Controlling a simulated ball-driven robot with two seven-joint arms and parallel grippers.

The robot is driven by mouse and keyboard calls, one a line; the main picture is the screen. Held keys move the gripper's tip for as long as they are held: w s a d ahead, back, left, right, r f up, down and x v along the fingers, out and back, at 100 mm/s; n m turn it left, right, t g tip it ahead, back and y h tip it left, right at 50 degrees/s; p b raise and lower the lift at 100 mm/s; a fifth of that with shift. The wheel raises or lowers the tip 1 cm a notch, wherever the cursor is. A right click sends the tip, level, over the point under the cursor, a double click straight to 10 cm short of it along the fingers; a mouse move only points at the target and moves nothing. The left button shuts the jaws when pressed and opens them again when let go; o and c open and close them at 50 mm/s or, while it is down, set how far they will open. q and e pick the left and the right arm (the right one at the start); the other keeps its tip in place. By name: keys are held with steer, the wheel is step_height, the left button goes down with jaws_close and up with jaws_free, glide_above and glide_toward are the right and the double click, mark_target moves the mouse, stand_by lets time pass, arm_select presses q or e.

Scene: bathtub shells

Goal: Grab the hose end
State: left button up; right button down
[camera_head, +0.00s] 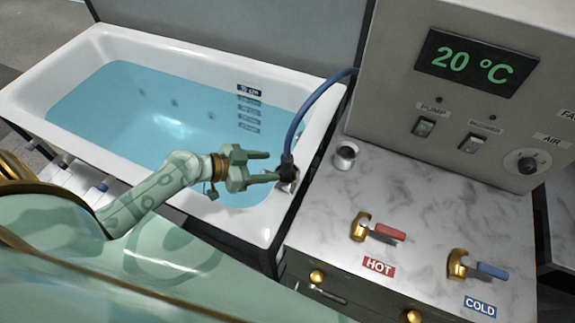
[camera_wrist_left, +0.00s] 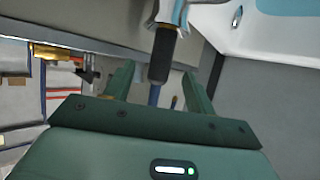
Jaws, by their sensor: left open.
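The hose end (camera_head: 287,164) is a dark fitting on a blue hose (camera_head: 310,100), at the right rim of the bathtub. In the left wrist view its black sleeve (camera_wrist_left: 161,58) sits below a chrome part (camera_wrist_left: 170,12), with the blue hose running on from it. My left gripper (camera_head: 272,166) is open, its fingertips close to the hose end. In the left wrist view the sleeve appears between the two spread fingers of the left gripper (camera_wrist_left: 157,70); contact cannot be told. My right gripper is not in view.
The white bathtub (camera_head: 150,48) holds blue water. To the right stand a marble-topped counter (camera_head: 400,200), a red hot tap lever (camera_head: 388,231), a blue cold tap lever (camera_head: 490,270) and a control box (camera_head: 400,90) reading 20 °C. A small metal cup-like fitting (camera_head: 345,155) is near the hose.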

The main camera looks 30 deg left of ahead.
mark_target(282, 167)
arm_select(q)
steer(key=x, duration=0.3)
steer(key=shift+w+d+f, duration=0.1)
steer(key=shift+w+d, duration=0.05)
steer(key=shift+d, duration=0.15)
steer(key=x, duration=0.5)
steer(key=shift+w+a+f, duration=0.1)
steer(key=shift+w, duration=0.2)
steer(key=c, duration=1.1)
jaws_close()
